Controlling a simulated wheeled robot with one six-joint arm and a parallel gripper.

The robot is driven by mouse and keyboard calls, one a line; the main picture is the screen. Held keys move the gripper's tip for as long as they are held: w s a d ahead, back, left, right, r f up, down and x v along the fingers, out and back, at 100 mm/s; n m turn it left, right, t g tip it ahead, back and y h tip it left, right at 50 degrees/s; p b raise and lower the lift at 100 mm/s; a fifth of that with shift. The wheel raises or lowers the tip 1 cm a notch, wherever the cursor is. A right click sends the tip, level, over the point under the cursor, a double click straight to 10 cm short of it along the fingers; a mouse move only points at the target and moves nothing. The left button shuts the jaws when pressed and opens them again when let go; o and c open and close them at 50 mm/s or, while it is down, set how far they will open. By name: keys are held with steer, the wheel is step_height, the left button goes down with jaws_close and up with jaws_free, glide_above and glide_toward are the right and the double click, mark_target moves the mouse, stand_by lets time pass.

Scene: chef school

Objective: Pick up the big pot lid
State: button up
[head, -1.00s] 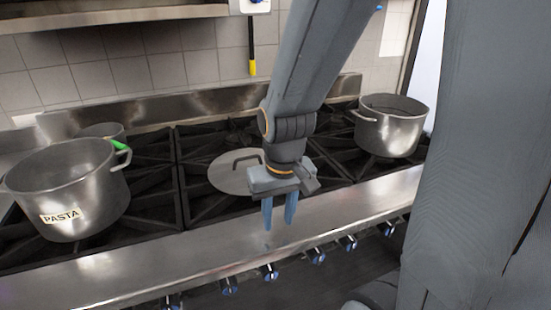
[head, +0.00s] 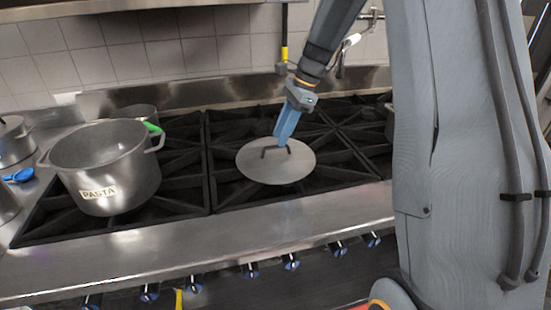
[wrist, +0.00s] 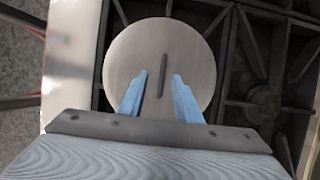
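The big pot lid (head: 268,169) is a flat, round metal disc with a dark bar handle (head: 276,151). It lies on the black stove grates in the middle of the stove. It also shows in the wrist view (wrist: 133,60), with its handle (wrist: 162,75) seen from above as a thin bar. My gripper (head: 281,143) is over the lid, close to the handle in the head view. In the wrist view its two blue fingers (wrist: 156,82) are apart, with the near end of the handle between them in the picture. Whether they touch the handle is unclear.
A large pot labelled PASTA (head: 108,170) stands left of the lid, with a green item (head: 153,128) at its rim. A smaller pot (head: 133,111) stands behind it. Another pot (head: 389,122) is partly hidden by my body at right. Knobs (head: 251,270) line the stove's front.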

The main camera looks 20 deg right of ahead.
mark_target(276, 146)
steer(key=shift+w+p+x, duration=0.1)
steer(key=shift+p+x, duration=0.5)
steer(key=shift+x, duration=0.8)
steer(key=shift+w+p+x, duration=0.15)
steer(key=shift+p+x, duration=0.4)
steer(key=shift+x, duration=0.8)
steer(key=shift+d, duration=0.1)
jaws_close()
